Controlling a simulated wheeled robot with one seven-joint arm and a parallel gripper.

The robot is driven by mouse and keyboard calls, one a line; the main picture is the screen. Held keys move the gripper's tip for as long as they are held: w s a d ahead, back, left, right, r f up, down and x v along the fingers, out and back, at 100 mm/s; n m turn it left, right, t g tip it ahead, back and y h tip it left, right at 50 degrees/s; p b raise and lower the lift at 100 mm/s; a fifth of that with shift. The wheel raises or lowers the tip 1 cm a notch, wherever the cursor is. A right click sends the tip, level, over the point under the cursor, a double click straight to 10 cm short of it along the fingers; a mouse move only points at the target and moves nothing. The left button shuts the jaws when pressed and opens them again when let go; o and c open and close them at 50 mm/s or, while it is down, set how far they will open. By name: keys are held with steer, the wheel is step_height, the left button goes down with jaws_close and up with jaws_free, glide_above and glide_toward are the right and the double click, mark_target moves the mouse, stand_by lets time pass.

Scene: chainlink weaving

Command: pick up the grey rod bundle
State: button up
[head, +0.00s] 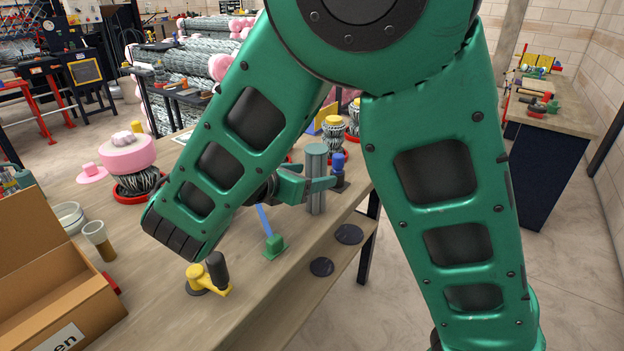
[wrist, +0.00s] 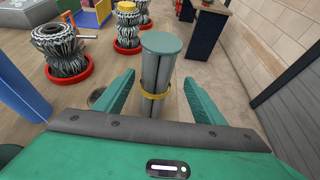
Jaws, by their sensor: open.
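The grey rod bundle (head: 316,180) stands upright on the wooden table near its right edge, in the head view. In the wrist view the rod bundle (wrist: 159,75) shows a flat green-grey round top and a yellow band around its middle. My gripper (head: 310,187) reaches it from the left, with its green fingers open. In the wrist view my gripper (wrist: 155,92) has one finger on each side of the bundle, with gaps visible on both sides. The bundle's lower part is hidden behind my gripper's body in the wrist view.
A blue and black item (head: 338,172) stands just right of the bundle. A green block with a blue strip (head: 274,245) and a yellow and black tool (head: 208,277) lie nearer. Wire coils on red bases (wrist: 66,52) stand beyond. An open cardboard box (head: 50,265) sits at left.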

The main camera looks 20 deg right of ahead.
steer(key=shift+a+x, duration=0.2)
steer(key=shift+x, duration=1.2)
steer(key=shift+w+a+f+x, duration=0.1)
steer(key=shift+a+x, duration=0.05)
steer(key=shift+x, duration=1.15)
steer(key=shift+w+a+f+x, duration=0.1)
steer(key=shift+x, duration=1.2)
steer(key=c, duration=1.3)
jaws_close()
steer(key=shift+r, duration=0.15)
